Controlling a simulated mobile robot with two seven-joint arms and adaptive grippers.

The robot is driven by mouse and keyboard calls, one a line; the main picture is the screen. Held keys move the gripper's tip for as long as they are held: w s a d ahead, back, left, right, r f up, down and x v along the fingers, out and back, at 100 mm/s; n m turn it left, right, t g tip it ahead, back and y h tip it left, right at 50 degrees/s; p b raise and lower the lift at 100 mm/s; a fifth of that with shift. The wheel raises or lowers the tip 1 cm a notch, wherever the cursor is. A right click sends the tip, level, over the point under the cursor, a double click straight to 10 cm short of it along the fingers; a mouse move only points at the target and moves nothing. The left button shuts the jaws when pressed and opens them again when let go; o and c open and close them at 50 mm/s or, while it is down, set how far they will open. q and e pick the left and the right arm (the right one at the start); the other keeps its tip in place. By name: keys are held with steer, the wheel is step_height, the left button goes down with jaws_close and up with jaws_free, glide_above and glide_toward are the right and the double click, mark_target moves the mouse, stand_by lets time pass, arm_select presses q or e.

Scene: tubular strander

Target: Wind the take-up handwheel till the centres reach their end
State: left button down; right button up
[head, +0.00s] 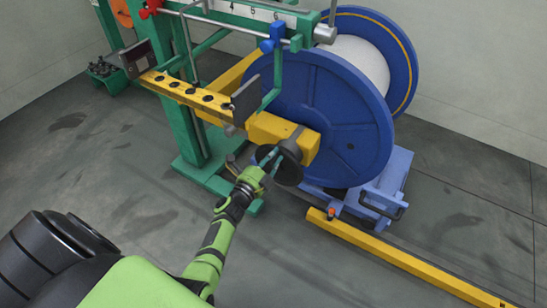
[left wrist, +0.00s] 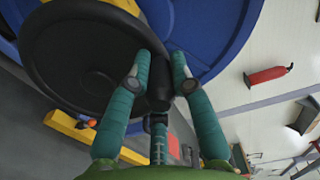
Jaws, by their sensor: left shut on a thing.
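The black take-up handwheel (head: 291,174) sits on the end of a yellow block (head: 268,128) beside the big blue reel (head: 345,125). In the left wrist view, the handwheel (left wrist: 75,55) is a dark disc filling the upper left. My left gripper (head: 267,160) is at the wheel's left side in the head view. In the left wrist view, its teal fingers (left wrist: 160,75) are shut around the wheel's black handle (left wrist: 159,92). The centres are hidden by the reel and yellow block. My right gripper is not in view.
A yellow rail (head: 400,262) lies on the floor at the right. A blue base (head: 385,185) with a black handle stands under the reel. A green frame with a yellow bar (head: 190,95) stands left of the reel.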

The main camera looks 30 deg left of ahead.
arm_select(q)
steer(key=shift+w+a+r, duration=0.1)
steer(key=shift+a+r, duration=0.05)
steer(key=shift+r, duration=0.05)
steer(key=c, duration=1.1)
jaws_free()
steer(key=shift+f, duration=0.1)
steer(key=shift+s+f, duration=0.1)
steer(key=shift+s, duration=0.25)
steer(key=s, duration=1.1)
steer(key=shift+s+a, duration=0.15)
steer(key=shift+s, duration=0.05)
